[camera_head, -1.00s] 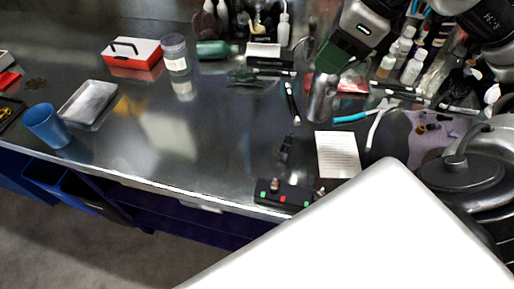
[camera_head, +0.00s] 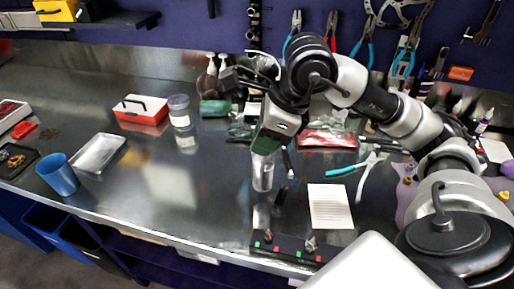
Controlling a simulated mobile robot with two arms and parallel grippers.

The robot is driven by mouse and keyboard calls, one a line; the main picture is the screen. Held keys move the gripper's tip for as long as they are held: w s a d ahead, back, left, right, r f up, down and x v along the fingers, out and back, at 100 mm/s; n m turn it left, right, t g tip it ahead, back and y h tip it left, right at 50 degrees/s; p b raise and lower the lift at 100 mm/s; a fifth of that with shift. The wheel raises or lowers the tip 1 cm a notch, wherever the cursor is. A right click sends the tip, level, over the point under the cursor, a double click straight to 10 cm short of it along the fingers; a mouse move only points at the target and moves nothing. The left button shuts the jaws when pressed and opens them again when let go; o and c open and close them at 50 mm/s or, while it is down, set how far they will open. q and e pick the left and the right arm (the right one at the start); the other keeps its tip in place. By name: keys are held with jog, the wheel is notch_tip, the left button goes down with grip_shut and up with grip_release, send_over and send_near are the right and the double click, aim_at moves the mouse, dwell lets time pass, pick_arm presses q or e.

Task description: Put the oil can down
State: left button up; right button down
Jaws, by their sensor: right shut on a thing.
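A shiny metal oil can (camera_head: 263,173) hangs upright below my right gripper (camera_head: 266,147), which is shut on its upper part. The gripper's dark green fingers hide the can's top. The can is over the middle of the steel bench (camera_head: 200,190), left of a printed sheet (camera_head: 330,206). A dim reflection shows on the bench below it; whether its base touches the bench is hard to tell. My left gripper is not in view.
A black box with coloured buttons (camera_head: 285,246) is at the front edge. Pliers with blue handles (camera_head: 350,170) lie to the right. A red-and-white box (camera_head: 142,110), clear jar (camera_head: 179,110), tray (camera_head: 99,153) and blue cup (camera_head: 59,174) stand left. The bench's left middle is clear.

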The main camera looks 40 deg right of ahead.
aim_at(257, 156)
jog(key=shift+w+a+f, duration=0.25)
jog(key=shift+w+f, duration=0.15)
jog(key=shift+w, duration=0.25)
jog(key=shift+f, duration=2)
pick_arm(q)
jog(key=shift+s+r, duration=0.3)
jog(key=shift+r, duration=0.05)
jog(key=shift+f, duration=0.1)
pick_arm(e)
jog(key=shift+f, duration=0.2)
jog(key=c, duration=1)
grip_release()
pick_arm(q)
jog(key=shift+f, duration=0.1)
pick_arm(e)
jog(key=shift+o, duration=0.2)
jog(key=shift+r, duration=0.15)
